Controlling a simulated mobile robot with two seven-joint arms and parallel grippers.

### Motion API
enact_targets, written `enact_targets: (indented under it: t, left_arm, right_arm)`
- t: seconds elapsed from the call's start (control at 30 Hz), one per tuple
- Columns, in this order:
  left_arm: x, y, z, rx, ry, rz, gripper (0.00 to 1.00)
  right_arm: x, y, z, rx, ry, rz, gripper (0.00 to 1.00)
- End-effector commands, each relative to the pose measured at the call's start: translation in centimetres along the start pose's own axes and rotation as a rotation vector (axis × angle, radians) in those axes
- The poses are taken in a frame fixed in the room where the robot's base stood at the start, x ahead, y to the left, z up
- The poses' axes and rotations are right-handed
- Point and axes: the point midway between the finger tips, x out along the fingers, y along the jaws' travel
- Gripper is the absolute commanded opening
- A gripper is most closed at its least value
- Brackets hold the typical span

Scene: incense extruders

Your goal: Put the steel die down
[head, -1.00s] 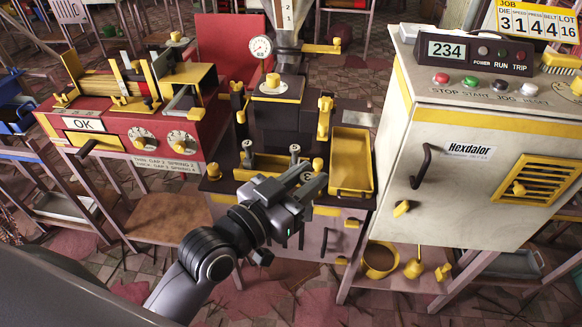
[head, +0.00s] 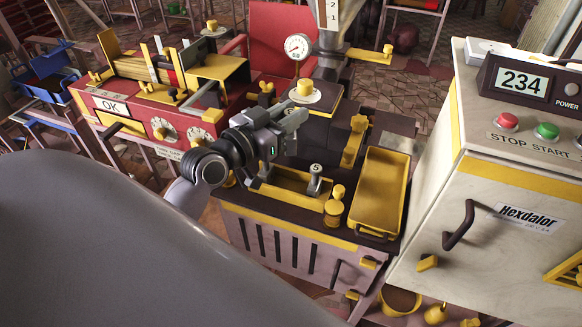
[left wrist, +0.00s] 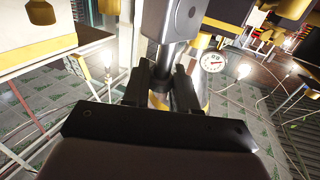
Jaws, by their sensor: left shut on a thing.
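My left gripper (head: 296,120) is over the workbench, in front of the black press block and above the left part of the yellow rack (head: 300,185). In the left wrist view the gripper (left wrist: 168,88) has its dark fingers closed around a narrow grey metal stem, which I take for the steel die (left wrist: 160,78). A larger steel body rises above the fingers there; I cannot tell whether it belongs to the die. In the head view the held die is mostly hidden by the fingers. Another die, marked 5 (head: 316,171), stands upright in the rack. My right gripper is out of view.
A yellow tray (head: 376,225) lies right of the rack, beside yellow knobs (head: 334,207). A dial gauge (head: 298,46) stands behind the gripper. A red gauge box (head: 180,118) is on the left. A cream cabinet (head: 480,180) blocks the right.

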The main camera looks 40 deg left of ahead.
Motion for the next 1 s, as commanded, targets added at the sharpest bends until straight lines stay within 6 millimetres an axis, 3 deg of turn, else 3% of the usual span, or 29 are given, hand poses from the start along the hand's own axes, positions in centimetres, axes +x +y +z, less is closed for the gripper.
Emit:
enact_targets:
  t: [0.1,0.3,0.47,0.73,1.0]
  left_arm:
    - [0.0,0.0,3.6,0.001,0.000,0.000,0.00]
    - [0.0,0.0,7.3,0.003,0.003,-0.001,0.00]
    - [0.0,0.0,8.3,0.003,0.006,0.000,0.00]
    - [0.1,0.0,12.1,0.003,0.004,0.001,0.00]
    - [0.1,0.0,12.4,0.003,0.006,-0.001,0.00]
  right_arm:
    - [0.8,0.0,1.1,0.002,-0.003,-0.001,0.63]
    - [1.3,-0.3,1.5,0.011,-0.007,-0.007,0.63]
    - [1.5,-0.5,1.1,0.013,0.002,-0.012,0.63]
    - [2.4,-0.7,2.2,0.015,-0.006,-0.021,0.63]
    - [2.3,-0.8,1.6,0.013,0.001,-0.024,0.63]
